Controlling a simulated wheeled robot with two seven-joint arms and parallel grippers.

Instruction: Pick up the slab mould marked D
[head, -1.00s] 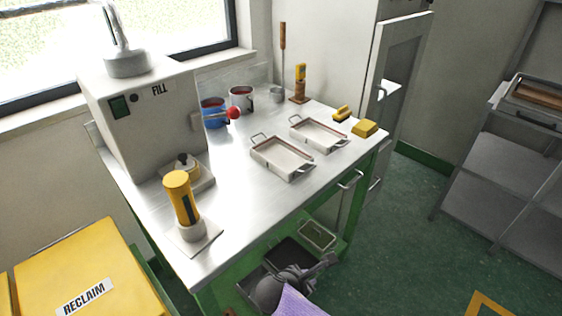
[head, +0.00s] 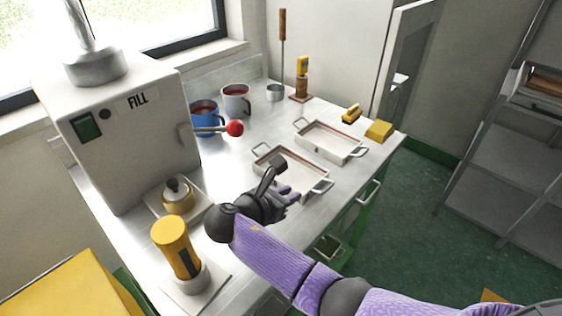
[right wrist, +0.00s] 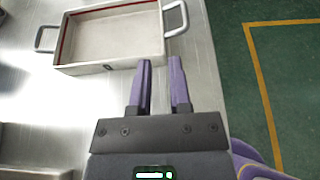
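Two pale rectangular slab moulds with end handles lie on the metal bench. The nearer mould (head: 291,162) is partly covered by my right gripper (head: 290,193); the farther mould (head: 333,140) lies behind it to the right. I cannot read a letter D on either in the head view. In the right wrist view a mould (right wrist: 110,40) with a red inner line shows a small dark mark on its near wall, too small to read. My right gripper (right wrist: 162,62) is open and empty, its purple fingers apart, near that mould's right handle. My left gripper is out of view.
A fill machine (head: 125,125) with a red-knobbed lever (head: 234,128) stands left on the bench (head: 225,175). A yellow-handled tool (head: 172,248) stands at the front. Two mugs, a small cup and a yellow block (head: 380,130) are farther back.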

